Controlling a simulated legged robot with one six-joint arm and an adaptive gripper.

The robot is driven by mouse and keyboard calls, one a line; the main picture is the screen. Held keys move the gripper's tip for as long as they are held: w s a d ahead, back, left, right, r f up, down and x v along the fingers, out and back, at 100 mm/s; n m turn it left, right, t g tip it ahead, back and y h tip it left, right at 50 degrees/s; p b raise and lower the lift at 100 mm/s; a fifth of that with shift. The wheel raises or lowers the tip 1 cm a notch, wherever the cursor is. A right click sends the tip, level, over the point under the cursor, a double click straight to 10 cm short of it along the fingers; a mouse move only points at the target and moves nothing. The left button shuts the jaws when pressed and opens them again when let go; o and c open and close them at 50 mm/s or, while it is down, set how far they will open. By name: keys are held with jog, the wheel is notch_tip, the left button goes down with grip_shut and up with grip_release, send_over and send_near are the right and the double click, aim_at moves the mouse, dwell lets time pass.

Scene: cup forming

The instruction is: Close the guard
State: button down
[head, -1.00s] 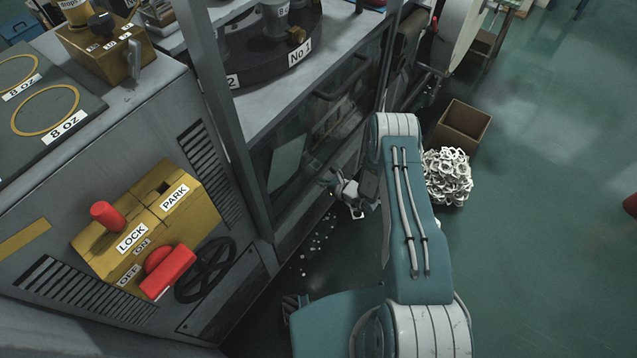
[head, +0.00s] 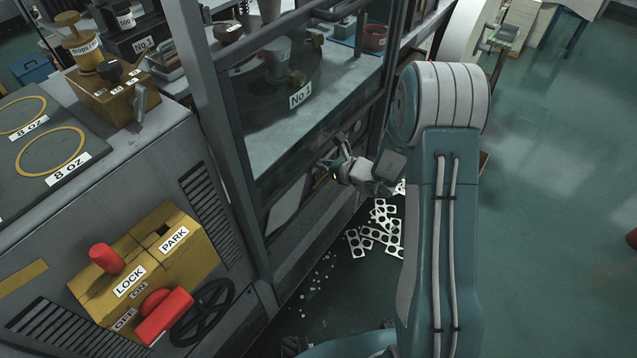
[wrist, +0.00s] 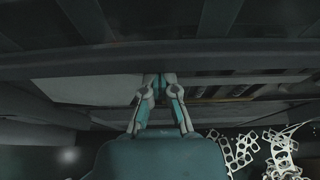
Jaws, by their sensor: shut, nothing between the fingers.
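The guard is a framed clear panel on the machine front; its dark handle (head: 336,13) shows near the top of the head view. The panel stands raised in front of the turntable labelled No 1 (head: 300,94), which shows through it. My gripper (head: 341,146) is at the machine front, below the handle, near what looks like the guard's lower edge. In the wrist view my gripper (wrist: 161,80) is shut and empty, its tips close under a dark bar (wrist: 180,62). Whether the tips touch the bar cannot be told.
A yellow control box (head: 143,262) with red knobs and LOCK and PARK labels is on the left cabinet. A black handwheel (head: 205,312) is beside it. White punched scrap (head: 376,237) lies on the floor beneath my gripper.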

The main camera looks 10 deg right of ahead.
aim_at(318, 135)
notch_tip(318, 135, up, 10)
jog(key=shift+f, duration=0.15)
jog(key=shift+w, duration=0.1)
dwell(0.3)
